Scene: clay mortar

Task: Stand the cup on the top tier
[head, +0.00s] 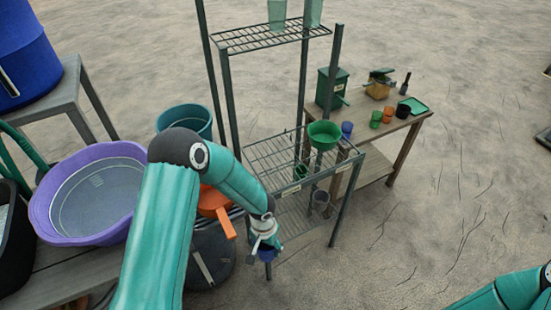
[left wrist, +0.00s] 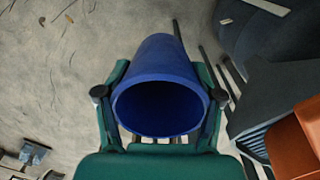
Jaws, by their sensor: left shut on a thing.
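My left gripper (head: 265,238) is shut on a blue cup (head: 268,253), held in the air in front of the wire rack, beside a dark bin. In the left wrist view the cup (left wrist: 160,85) sits between the two fingers, its open mouth facing the camera. The rack's top tier (head: 245,43) is a dark wire shelf at the back, well above the gripper; two translucent green containers (head: 277,14) stand on it. The lower wire tier (head: 270,160) carries a green bowl (head: 324,134). Only part of my right arm shows at the bottom right; its gripper is out of view.
A purple tub (head: 42,210) stands on a bench at left, near my left arm. A teal bucket (head: 184,116) is behind the arm. An orange scoop-like thing (head: 222,210) is over the dark bin (head: 208,265). A wooden table (head: 400,130) with several small cups stands right of the rack.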

